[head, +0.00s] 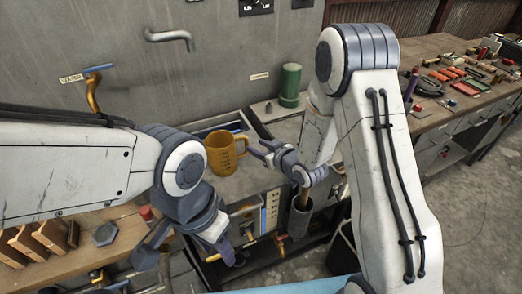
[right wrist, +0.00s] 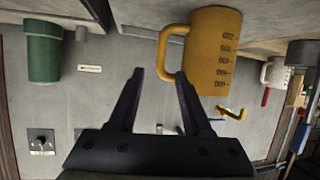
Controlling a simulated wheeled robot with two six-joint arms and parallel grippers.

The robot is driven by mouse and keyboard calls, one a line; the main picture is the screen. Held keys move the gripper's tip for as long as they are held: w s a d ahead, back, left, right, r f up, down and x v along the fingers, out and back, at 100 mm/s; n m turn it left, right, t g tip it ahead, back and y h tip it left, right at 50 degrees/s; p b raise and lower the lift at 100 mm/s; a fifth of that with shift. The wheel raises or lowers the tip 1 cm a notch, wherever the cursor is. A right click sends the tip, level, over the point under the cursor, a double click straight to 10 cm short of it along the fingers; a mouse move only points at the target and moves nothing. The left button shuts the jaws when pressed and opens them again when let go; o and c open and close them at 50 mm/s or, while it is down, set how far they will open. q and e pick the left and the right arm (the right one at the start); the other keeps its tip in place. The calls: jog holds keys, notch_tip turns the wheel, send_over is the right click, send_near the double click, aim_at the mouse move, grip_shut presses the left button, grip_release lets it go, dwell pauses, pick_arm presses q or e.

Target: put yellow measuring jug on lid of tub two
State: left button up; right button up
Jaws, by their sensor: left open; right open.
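The yellow measuring jug (head: 221,155) stands on the back counter by the wall, its handle on the right in the head view. My right gripper (head: 262,150) is open, close to the handle side of the jug. In the right wrist view the jug (right wrist: 214,50) is large, and its handle lies just beyond and between the open fingertips (right wrist: 159,77); I cannot tell whether they touch. My left gripper (head: 188,254) is open and empty, low at the front left, pointing down. I cannot make out tub two or its lid.
A green cylinder (head: 290,85) stands on the counter to the right of the jug. A brass tap (head: 93,92) is on the wall at left. Wooden blocks (head: 38,238) and a grey hexagonal piece (head: 105,234) lie at the front left. A workbench with tools (head: 470,80) is at the right.

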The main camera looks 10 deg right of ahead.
jog(key=s+r+g+h, duration=0.2)
jog(key=s+r+g, duration=0.1)
jog(key=s, duration=0.8)
jog(key=s+a+r+g+h, duration=0.1)
jog(key=s+r+g, duration=0.2)
jog(key=s, duration=0.9)
jog(key=s+r+n+g+h, duration=0.1)
jog(key=s+r+g, duration=0.3)
jog(key=s, duration=0.8)
jog(key=shift+a+g+h, duration=0.3)
jog(key=shift+g+h, duration=0.5)
jog(key=shift+g, duration=0.1)
